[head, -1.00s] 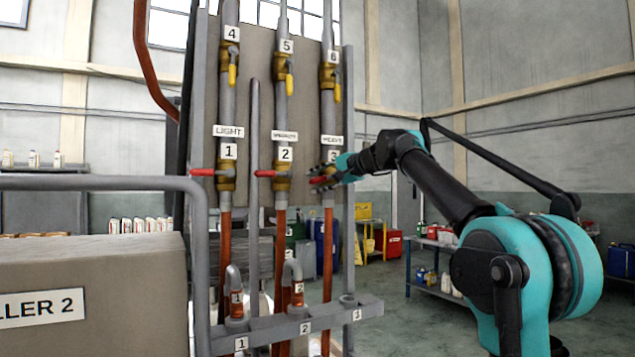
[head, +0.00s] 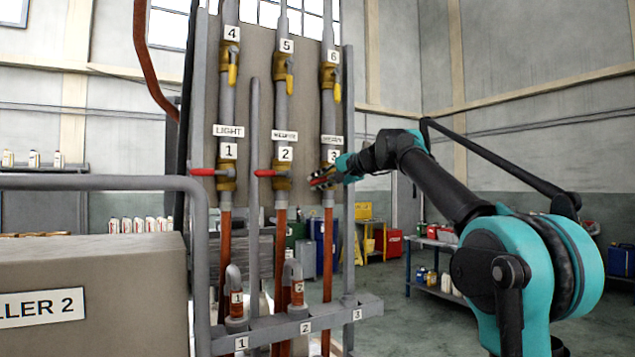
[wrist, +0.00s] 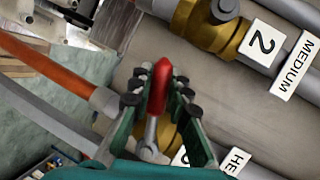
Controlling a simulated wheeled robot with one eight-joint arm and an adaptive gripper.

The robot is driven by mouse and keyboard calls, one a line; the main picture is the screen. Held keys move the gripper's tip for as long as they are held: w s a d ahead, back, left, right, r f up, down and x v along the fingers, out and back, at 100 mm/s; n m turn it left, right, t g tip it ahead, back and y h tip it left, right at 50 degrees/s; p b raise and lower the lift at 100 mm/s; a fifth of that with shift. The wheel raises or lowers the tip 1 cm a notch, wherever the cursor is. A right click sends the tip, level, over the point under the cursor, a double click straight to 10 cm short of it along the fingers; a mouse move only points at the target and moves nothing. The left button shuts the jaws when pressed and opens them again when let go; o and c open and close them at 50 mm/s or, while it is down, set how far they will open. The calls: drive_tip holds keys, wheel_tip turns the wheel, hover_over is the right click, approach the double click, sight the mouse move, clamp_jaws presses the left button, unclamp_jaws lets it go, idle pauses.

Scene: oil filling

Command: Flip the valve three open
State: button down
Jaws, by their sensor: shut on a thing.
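Valve three (head: 330,171) is a brass valve on the right pipe, below the HEAVY label, and is partly hidden by my gripper. Its red handle (wrist: 160,88) sticks out between my gripper's fingers in the wrist view. My gripper (head: 318,179) is at the handle, and in the wrist view its fingers (wrist: 157,95) are shut on the handle from both sides. In the head view the handle points left, across the pipe. Valve one (head: 226,176) and valve two (head: 281,177) also have red handles pointing left.
Valves four (head: 230,62), five (head: 284,66) and six (head: 330,75) above have yellow handles hanging down. A grey rail (head: 100,183) and a filler box (head: 90,290) stand at left. A shelf (head: 440,290) stands behind my arm.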

sight(331, 203)
drive_tip(key=shift+w+d+f+n+t+h, duration=0.1)
drive_tip(key=shift+d+f+n+t+h, duration=0.05)
drive_tip(key=shift+f+n+h, duration=0.3)
drive_tip(key=shift+w+d+f+n+t+h, duration=0.15)
drive_tip(key=shift+f+n+h, duration=0.1)
drive_tip(key=shift+f+n, duration=0.25)
drive_tip(key=shift+w+d+f+n+t+h, duration=0.2)
drive_tip(key=shift+d+f+n+h, duration=0.2)
drive_tip(key=shift+n, duration=0.25)
drive_tip(key=shift+w+d+f+n+t+h, duration=0.15)
drive_tip(key=shift+d+f+n+h, duration=0.1)
drive_tip(key=shift+f+n+h, duration=0.3)
drive_tip(key=shift+w+d+f+n+t+h, duration=0.3)
drive_tip(key=shift+d+n+h, duration=0.15)
drive_tip(key=shift+n, duration=0.2)
drive_tip(key=shift+w+d+f+n+t+h, duration=0.25)
drive_tip(key=shift+d+n+h, duration=0.15)
drive_tip(key=shift+n, duration=0.2)
drive_tip(key=shift+w+d+f+n+t+h, duration=0.2)
drive_tip(key=shift+w+d+n+h, duration=0.1)
drive_tip(key=shift+d+n, duration=0.2)
drive_tip(key=shift+w+d+f+n+t+h, duration=0.1)
drive_tip(key=shift+w+d+n+t+h, duration=0.1)
drive_tip(key=shift+w+d+n+h, duration=0.25)
drive_tip(key=shift+s+a, duration=0.1)
drive_tip(key=c, duration=1.4)
unclamp_jaws()
drive_tip(key=shift+c, duration=0.2)
